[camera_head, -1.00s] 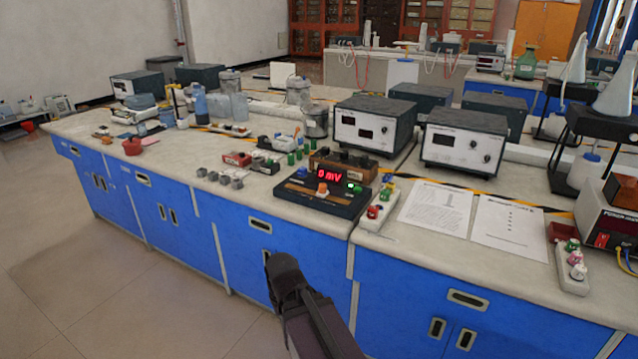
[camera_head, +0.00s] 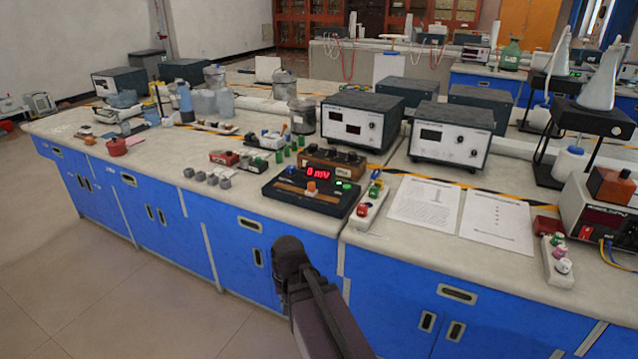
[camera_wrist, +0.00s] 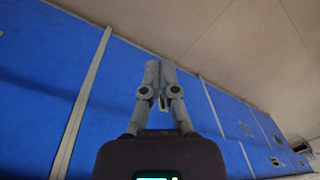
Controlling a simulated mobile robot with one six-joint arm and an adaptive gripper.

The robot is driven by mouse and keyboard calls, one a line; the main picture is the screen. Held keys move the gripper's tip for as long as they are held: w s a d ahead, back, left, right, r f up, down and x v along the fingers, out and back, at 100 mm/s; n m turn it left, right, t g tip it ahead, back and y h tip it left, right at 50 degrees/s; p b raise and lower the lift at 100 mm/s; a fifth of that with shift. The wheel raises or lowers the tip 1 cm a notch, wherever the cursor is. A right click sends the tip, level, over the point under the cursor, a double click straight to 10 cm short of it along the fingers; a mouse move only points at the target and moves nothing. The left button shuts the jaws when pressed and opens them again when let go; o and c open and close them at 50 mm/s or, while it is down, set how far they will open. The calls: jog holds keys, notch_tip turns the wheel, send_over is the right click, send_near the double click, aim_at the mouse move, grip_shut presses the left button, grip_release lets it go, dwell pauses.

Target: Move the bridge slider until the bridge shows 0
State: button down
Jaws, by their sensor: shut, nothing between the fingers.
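The bridge (camera_head: 330,197) is a black box near the front edge of the bench. Its red display (camera_head: 318,172) reads 0 mV. An orange slider knob (camera_head: 311,187) sits on its top face, around the middle of its track, and a green light shows at the right. My arm is in front of the bench, below the bridge in the head view; the gripper's fingers are not clear there. In the wrist view my gripper (camera_wrist: 160,66) is shut and empty, with its fingers together against the blue cabinet fronts. It is apart from the bridge and slider.
A socket strip with coloured plugs (camera_head: 370,202) stands right of the bridge. Grey blocks (camera_head: 212,179) lie to its left, and a brown box with knobs (camera_head: 333,161) is behind it. Two papers (camera_head: 425,203) lie to the right. The floor before the blue cabinets (camera_head: 268,275) is clear.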

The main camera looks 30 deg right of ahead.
aim_at(315, 191)
jog(key=w+d+r+m+t+y+p, duration=0.1)
jog(key=w+d+r+m+t+p, duration=0.1)
jog(key=w+d+r+m+p, duration=0.2)
jog(key=w+d+r+m+t+y+p, duration=0.1)
jog(key=w+d+r+m+t+p, duration=0.2)
jog(key=w+d+r+m+p, duration=0.2)
jog(key=w+d+r+m+t+y+p, duration=0.1)
jog(key=w+d+r+m+p, duration=0.3)
jog(key=d+r+m+p, duration=0.5)
jog(key=d+r+m+t, duration=0.1)
jog(key=d+r+m, duration=0.5)
jog(key=d+m, duration=0.2)
jog(key=shift+w+d+r+m+y, duration=0.2)
jog(key=shift+d+m+y, duration=0.15)
jog(key=shift+m, duration=0.25)
jog(key=shift+w+f, duration=0.1)
jog(key=shift+f, duration=0.05)
jog(key=b+x, duration=0.7)
jog(key=x, duration=0.2)
jog(key=shift+w+f, duration=0.2)
jog(key=shift+w, duration=0.05)
jog(key=w, duration=0.1)
jog(key=w+a, duration=0.1)
jog(key=shift+w+a, duration=0.2)
jog(key=shift+w, duration=0.05)
jog(key=shift+w+a, duration=0.35)
jog(key=shift+w, duration=0.25)
